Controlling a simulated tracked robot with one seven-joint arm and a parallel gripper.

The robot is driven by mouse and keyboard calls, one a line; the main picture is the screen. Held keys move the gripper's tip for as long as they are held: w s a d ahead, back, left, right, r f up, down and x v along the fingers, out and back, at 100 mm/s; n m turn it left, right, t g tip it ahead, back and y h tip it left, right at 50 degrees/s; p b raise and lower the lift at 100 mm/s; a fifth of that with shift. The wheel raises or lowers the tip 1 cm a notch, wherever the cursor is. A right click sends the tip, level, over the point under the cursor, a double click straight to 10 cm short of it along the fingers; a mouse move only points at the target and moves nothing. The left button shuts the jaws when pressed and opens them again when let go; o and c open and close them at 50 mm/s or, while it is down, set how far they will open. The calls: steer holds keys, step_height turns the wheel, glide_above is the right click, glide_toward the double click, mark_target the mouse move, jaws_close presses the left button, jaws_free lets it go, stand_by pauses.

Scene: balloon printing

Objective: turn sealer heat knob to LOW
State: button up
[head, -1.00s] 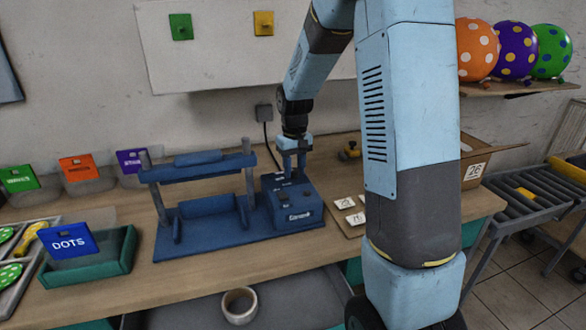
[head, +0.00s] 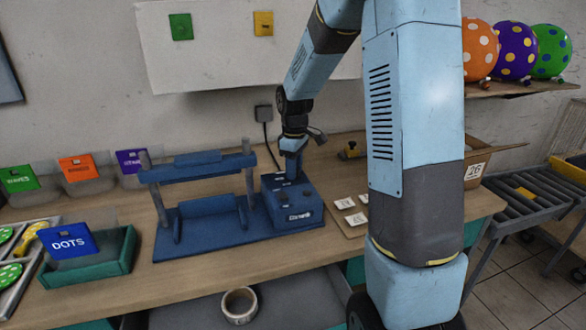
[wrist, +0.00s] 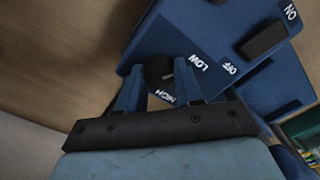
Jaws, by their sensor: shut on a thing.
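The blue sealer (head: 205,215) stands on the bench, with its control box (head: 303,205) at the right end. In the wrist view the dark round heat knob (wrist: 158,70) sits on the box's top face, with LOW printed to its right and HIGH below it. My gripper (head: 292,178) reaches down onto the box top in the head view. In the wrist view its two blue fingers (wrist: 160,74) stand on either side of the knob, shut on it. A small pale mark shows on the knob, but the fingers partly cover it and I cannot tell its exact setting.
A dark rocker switch (wrist: 265,38) marked ON and OFF lies beside the knob. Small white cards (head: 350,204) lie right of the sealer.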

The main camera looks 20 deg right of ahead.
steer(key=shift+w+r, duration=0.1)
steer(key=shift+w, duration=0.05)
stand_by(0.3)
steer(key=o, duration=1)
steer(key=shift+o, duration=0.2)
step_height(320, 180, up, 14)
steer(key=shift+f, duration=0.25)
